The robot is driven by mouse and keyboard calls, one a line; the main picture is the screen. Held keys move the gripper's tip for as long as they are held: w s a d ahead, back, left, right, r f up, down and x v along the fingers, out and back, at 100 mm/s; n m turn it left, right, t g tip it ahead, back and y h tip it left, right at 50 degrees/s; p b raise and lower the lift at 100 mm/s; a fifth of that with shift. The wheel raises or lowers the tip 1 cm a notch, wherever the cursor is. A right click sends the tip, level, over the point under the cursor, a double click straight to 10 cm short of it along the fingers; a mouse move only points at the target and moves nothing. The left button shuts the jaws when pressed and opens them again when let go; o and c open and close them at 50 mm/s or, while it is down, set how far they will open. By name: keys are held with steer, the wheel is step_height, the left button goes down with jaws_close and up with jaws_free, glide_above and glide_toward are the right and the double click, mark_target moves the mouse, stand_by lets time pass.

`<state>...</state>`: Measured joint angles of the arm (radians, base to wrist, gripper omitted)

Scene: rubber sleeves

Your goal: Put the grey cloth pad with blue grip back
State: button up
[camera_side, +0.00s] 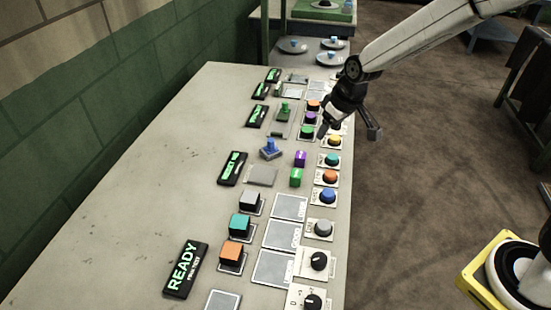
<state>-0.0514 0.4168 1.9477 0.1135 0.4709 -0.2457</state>
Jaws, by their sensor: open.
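A small piece with an upright blue grip (270,147) stands on the bench left of the button column, on a grey-blue base. It looks like the grey cloth pad with blue grip, but it is too small to be sure of the cloth. A flat grey square (262,176) lies just in front of it. My gripper (347,134) is open over the right edge of the bench, by the coloured buttons. It is to the right of the blue grip and apart from it. I see nothing between its fingers.
A column of coloured buttons and knobs (328,196) runs along the right edge. Grey, teal and orange blocks (235,251) stand nearer the front. A green-gripped piece (284,112) stands behind. Round plates with blue tops (328,59) are at the back. The bench's left side is clear.

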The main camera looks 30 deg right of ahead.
steer(key=s+d+f+m+g, duration=0.1)
steer(key=s+d+m, duration=0.1)
steer(key=s, duration=1.6)
steer(key=shift+s+d+h, duration=0.35)
steer(key=shift+d+h, duration=0.05)
steer(key=shift+d, duration=0.25)
steer(key=shift+f, duration=0.1)
